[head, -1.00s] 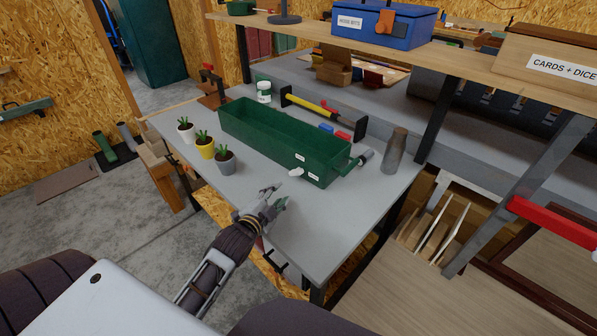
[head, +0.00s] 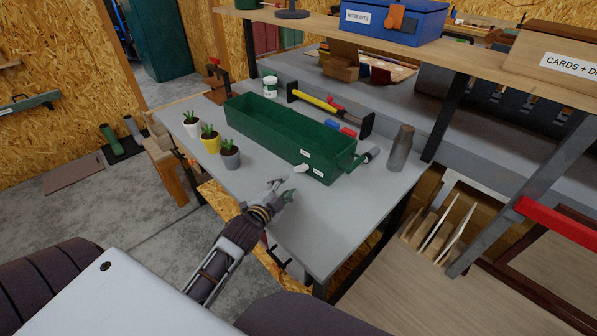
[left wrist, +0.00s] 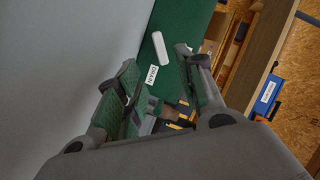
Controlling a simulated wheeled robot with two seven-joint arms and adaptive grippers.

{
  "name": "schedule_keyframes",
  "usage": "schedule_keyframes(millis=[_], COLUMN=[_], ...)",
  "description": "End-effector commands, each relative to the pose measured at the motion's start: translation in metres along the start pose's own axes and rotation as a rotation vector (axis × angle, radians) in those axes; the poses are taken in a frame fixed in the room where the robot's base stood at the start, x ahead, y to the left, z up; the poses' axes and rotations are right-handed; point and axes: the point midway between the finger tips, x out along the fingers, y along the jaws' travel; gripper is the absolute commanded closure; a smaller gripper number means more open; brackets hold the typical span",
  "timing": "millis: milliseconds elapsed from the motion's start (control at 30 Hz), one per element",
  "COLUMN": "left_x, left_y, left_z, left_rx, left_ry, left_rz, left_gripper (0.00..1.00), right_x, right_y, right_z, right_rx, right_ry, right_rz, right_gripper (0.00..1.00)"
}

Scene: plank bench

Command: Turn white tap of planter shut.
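The long green planter (head: 262,129) stands on the grey bench. Its white tap (head: 301,168) is a small white handle low on the front side near the right end, beside a white label. In the left wrist view the tap (left wrist: 160,47) is a white bar next to a label reading DRAIN. My left gripper (head: 283,187) is just in front of and left of the tap, apart from it. In the left wrist view my left gripper (left wrist: 158,88) has its green-padded fingers spread with nothing held, and the tap lies beyond the fingertips. My right gripper is not in view.
Three small potted plants (head: 210,143) stand left of the planter. A grey bottle (head: 400,148) stands to its right, near a dark cylinder (head: 370,154) at the planter's end. The bench front (head: 320,220) is clear.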

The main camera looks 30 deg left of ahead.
Motion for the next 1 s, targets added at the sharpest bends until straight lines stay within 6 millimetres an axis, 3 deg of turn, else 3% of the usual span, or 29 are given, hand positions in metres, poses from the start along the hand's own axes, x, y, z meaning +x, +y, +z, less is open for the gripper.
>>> schedule_keyframes(millis=[1000], left_x=[0.079], left_y=[0.0], left_z=[-0.001], left_rx=[-0.002], left_ry=[0.001], left_rz=[0.0], left_gripper=[0.62], right_x=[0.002], right_y=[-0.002], right_z=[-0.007], right_rx=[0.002], right_ry=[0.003], right_rz=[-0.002], right_gripper=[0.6])
